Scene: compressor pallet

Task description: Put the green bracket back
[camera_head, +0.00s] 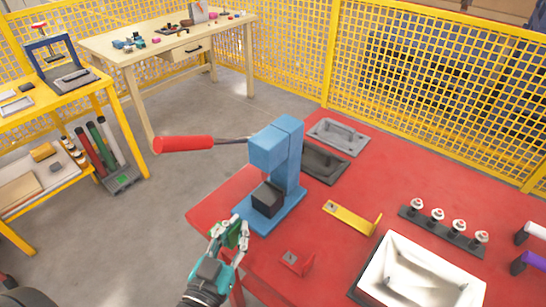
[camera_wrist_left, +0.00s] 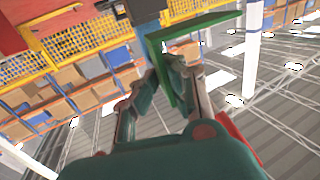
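The green bracket (camera_head: 235,236) is held in my left gripper (camera_head: 229,232) at the near left edge of the red table, just in front of the blue press. In the left wrist view the green bracket (camera_wrist_left: 190,35) is an L shape, with one leg between the fingers and a long flat leg reaching right above them. My left gripper (camera_wrist_left: 170,78) is shut on it there. A yellow bracket (camera_head: 350,216) and a red bracket (camera_head: 297,262) lie on the red table (camera_head: 325,240). My right gripper is not in view.
The blue press (camera_head: 280,165) with its red handle (camera_head: 184,144) stands on the table. Two grey trays (camera_head: 338,136) lie behind it. A white tray (camera_head: 415,272) and a rack of several knobs (camera_head: 442,231) are at the right. Yellow mesh fencing (camera_head: 430,75) stands behind.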

